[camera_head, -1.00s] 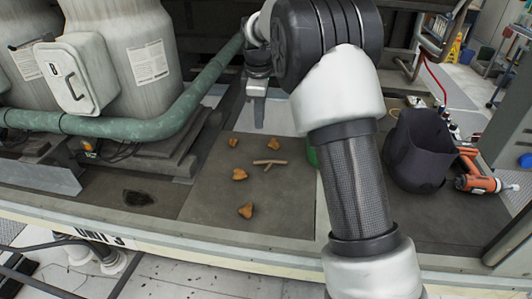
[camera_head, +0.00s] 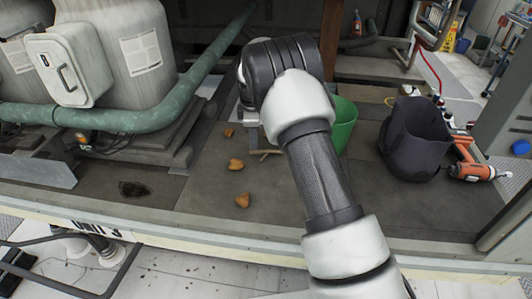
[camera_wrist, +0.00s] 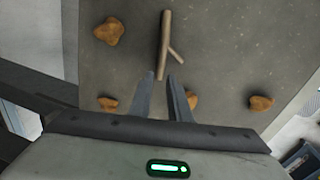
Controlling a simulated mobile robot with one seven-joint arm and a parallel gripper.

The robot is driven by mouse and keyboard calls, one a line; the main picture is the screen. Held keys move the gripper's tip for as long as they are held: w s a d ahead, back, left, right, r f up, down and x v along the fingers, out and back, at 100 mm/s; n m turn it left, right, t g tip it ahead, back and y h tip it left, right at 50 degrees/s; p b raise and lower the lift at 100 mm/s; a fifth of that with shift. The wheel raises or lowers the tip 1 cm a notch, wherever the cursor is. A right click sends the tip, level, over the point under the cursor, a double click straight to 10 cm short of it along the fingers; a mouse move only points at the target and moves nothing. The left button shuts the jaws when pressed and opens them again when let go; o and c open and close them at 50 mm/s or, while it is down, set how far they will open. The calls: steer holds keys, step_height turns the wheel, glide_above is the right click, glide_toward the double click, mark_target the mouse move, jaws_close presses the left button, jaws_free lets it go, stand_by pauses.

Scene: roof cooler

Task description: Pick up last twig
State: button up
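The brown forked twig lies on the dark mat. In the wrist view the twig (camera_wrist: 165,40) points away from my gripper (camera_wrist: 161,76), its near end in line with the gap between the fingertips. The fingers are apart with nothing held between them. In the head view the twig (camera_head: 265,153) shows just below my wrist, partly covered by my arm. My gripper there is mostly hidden behind the arm. I cannot tell how high the fingertips are above the mat.
Several brown leaves lie around the twig, one (camera_head: 236,164) left of it and one (camera_head: 242,200) nearer the edge. A green bucket (camera_head: 344,122) stands right of my arm. Farther right are a black container (camera_head: 415,140) and an orange drill (camera_head: 470,168). A green pipe (camera_head: 150,118) runs at the left.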

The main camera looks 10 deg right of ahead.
mark_target(255, 152)
steer(key=f, duration=0.4)
steer(key=shift+w+d+f, duration=0.15)
steer(key=shift+w+f, duration=0.2)
steer(key=shift+f, duration=0.05)
jaws_close()
steer(key=shift+r, duration=0.1)
